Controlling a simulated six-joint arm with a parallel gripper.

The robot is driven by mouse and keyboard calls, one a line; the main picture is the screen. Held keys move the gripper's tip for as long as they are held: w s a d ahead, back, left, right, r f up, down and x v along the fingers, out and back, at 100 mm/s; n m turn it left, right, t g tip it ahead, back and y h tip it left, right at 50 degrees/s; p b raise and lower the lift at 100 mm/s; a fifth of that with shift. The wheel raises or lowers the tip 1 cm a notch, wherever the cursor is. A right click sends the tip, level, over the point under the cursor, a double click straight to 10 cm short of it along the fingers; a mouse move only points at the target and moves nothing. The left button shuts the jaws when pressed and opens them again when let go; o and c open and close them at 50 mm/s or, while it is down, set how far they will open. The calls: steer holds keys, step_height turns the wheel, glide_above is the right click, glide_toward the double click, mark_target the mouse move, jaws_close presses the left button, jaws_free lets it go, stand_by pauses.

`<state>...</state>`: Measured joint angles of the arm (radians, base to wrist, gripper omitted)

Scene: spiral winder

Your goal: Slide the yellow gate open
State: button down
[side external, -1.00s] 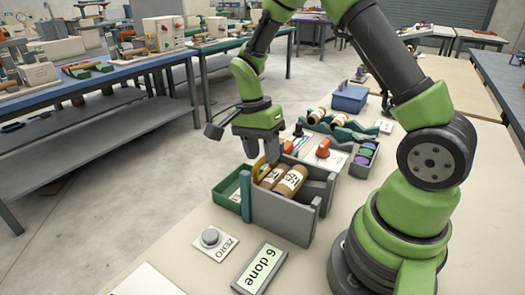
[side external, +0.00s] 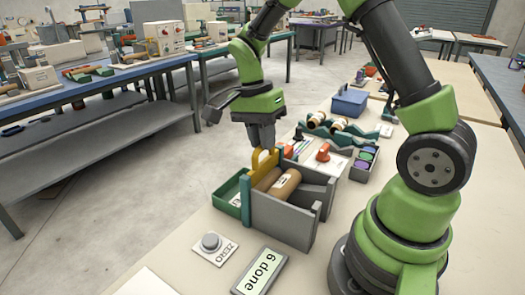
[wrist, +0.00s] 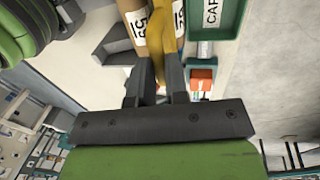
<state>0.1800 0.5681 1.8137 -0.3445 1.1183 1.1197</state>
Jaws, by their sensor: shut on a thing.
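In the wrist view the yellow gate (wrist: 160,45) runs up between the fingers. My gripper (side external: 262,147) points straight down from above with its fingers shut on the gate's upper part. In the wrist view my gripper (wrist: 160,80) has one dark finger on each side of the yellow piece. Brown rolls (side external: 283,185) lie in the trough, and labelled ends (wrist: 138,25) show in the wrist view. The gate's lower part is hidden.
A green tray (side external: 228,200) adjoins the trough on the left. A ZERO button plate (side external: 213,243) and a "6 done" display (side external: 261,268) lie in front. Behind are an orange knob (side external: 322,152), a tray of coloured discs (side external: 364,160) and a blue box (side external: 350,101).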

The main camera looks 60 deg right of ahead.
steer(key=shift+r, duration=0.25)
steer(key=c, duration=1.1)
jaws_free()
steer(key=r, duration=0.3)
steer(key=w+r, duration=0.1)
steer(key=r, duration=0.2)
steer(key=w+r, duration=0.1)
steer(key=r, duration=0.2)
steer(key=shift+r, duration=0.35)
steer(key=s+a+r+n+t, duration=0.1)
steer(key=s+a+n+t, duration=0.1)
steer(key=s+n+t, duration=0.1)
steer(key=s+a+r+n+t+y, duration=0.1)
steer(key=s+a+r+n+t, duration=0.1)
steer(key=s+n, duration=0.4)
steer(key=s+a+r+n+t+y, duration=0.1)
steer(key=s+a+n+t, duration=0.3)
steer(key=s+n, duration=0.1)
steer(key=shift+s+a+r, duration=0.2)
steer(key=shift+s+r, duration=0.2)
steer(key=shift+s, duration=0.35)
